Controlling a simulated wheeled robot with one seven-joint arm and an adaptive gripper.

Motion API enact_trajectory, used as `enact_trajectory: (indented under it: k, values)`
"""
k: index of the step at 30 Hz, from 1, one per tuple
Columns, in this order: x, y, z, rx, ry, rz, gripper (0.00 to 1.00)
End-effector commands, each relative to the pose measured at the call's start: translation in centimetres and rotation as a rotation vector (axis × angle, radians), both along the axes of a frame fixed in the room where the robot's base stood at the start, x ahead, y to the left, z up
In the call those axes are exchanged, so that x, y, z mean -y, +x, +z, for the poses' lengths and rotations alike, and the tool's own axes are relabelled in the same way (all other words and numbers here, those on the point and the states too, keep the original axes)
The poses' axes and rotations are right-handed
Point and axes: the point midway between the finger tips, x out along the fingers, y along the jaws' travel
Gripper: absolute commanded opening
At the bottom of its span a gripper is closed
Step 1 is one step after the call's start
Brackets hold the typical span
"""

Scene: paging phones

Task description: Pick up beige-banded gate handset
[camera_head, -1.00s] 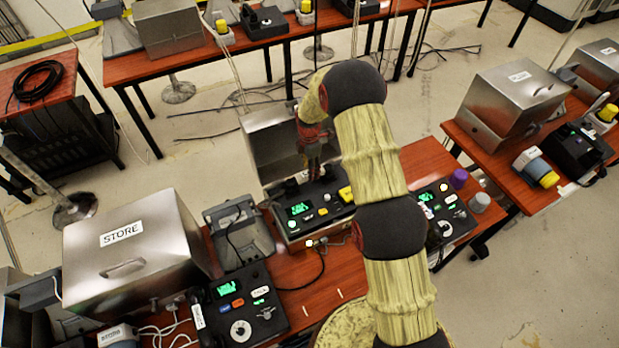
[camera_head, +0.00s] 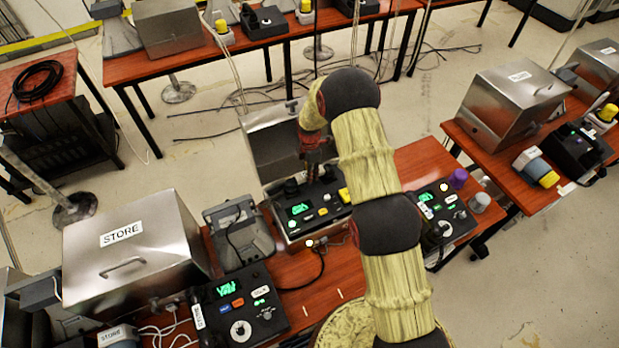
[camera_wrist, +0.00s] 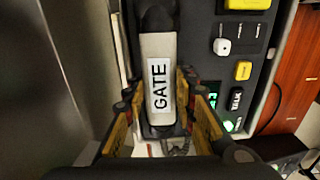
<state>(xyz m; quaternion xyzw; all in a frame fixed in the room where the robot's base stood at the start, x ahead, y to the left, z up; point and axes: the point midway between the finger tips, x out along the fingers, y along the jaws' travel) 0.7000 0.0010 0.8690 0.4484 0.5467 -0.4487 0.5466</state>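The gate handset (camera_wrist: 159,50) is a dark handset with a pale beige band and a white GATE label. In the wrist view it lies lengthwise beside the keys of its black phone console (camera_wrist: 228,80). My gripper (camera_wrist: 157,90) is open, with one finger on each side of the banded part; a narrow gap shows at the left finger, while the right finger is very close to the handset. In the head view my gripper (camera_head: 313,172) points down at the console (camera_head: 318,218), which has a green display. The handset is mostly hidden there.
An open metal box (camera_head: 275,140) stands behind the console, with its wall close on the left in the wrist view. A STORE box (camera_head: 130,255) and another phone (camera_head: 240,308) are at left. A third phone (camera_head: 447,205), purple cup (camera_head: 458,178) and grey cup (camera_head: 480,202) are at right.

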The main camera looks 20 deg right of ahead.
Motion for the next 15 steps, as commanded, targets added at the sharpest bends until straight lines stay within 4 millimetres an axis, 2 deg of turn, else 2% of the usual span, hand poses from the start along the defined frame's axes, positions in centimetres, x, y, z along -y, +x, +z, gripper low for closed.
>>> enact_trajectory:
  k: [12, 15]
  values:
    - [0.0, 0.0, 0.0, 0.0, 0.0, 0.0, 0.0]
    - [0.0, 0.01, 0.01, 0.0, 0.0, 0.0, 0.0]
